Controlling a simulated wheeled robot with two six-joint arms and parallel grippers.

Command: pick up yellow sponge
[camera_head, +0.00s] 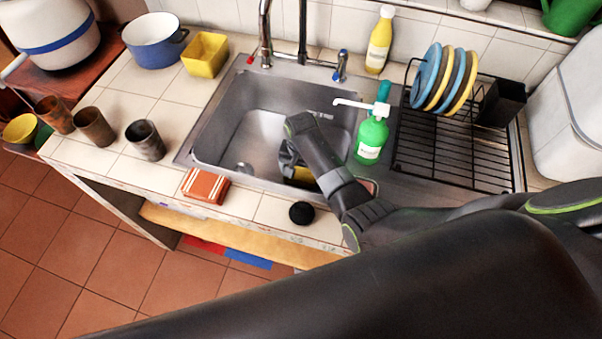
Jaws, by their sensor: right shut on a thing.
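The yellow sponge (303,174) shows as a small yellow patch low in the sink, near its front wall. My right gripper (290,166) reaches down into the sink and is shut on the sponge. The wrist and forearm of my right arm hide much of the gripper and part of the sponge. I cannot tell whether the sponge touches the sink floor. My left gripper is not in view.
The metal sink (225,130) has a faucet (265,40) behind it. A green soap bottle (371,138) stands at its right, before a dish rack (440,150) with plates. An orange striped cloth (205,187) and a black round object (301,213) lie on the front counter.

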